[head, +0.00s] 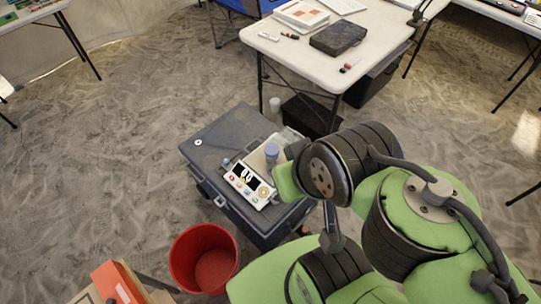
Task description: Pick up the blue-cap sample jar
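A small jar with a blue-grey cap (272,150) stands upright on or just behind the pale flat top of a white instrument (247,187), which rests on a large dark grey case (213,148). My green and black arm reaches in from the lower right, and its end is just right of the jar. My gripper (296,149) shows at most as a dark part beside the jar, partly hidden by my own arm joint. I cannot make out its fingers or whether they touch the jar.
A red bucket (204,259) stands on the sandy floor in front of the case. A white table (300,55) with papers, a dark box (339,37) and pens is behind. A pale cup-like object (275,104) is near its leg. An orange object (118,283) is at lower left.

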